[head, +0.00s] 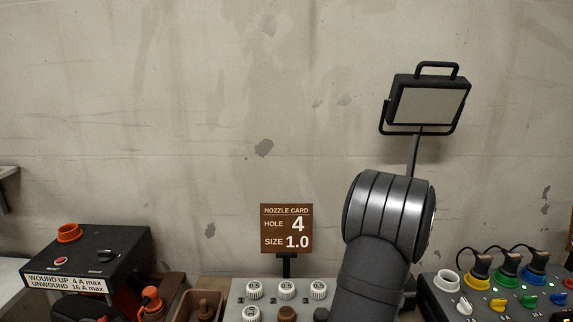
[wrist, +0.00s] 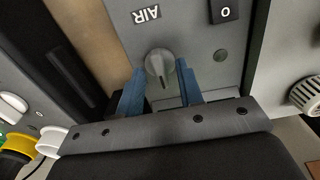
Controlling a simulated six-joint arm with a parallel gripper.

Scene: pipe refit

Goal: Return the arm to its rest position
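My gripper (wrist: 160,72) shows in the wrist view with its two blue fingers apart. A grey knob (wrist: 159,63) on a grey panel (wrist: 190,40) lies between and just beyond the fingertips. Narrow gaps show between the knob and the fingers, and nothing appears gripped. The panel is marked "AIR" and "O". In the head view my dark arm link stands at right of centre, and my gripper is hidden.
A nozzle card sign (head: 286,229) reads hole 4, size 1.0. White numbered nozzles (head: 286,289) sit below it. A black box (head: 92,258) stands left, coloured plugs (head: 507,270) right. A work lamp (head: 428,105) rises behind my arm. The upper wall area is clear.

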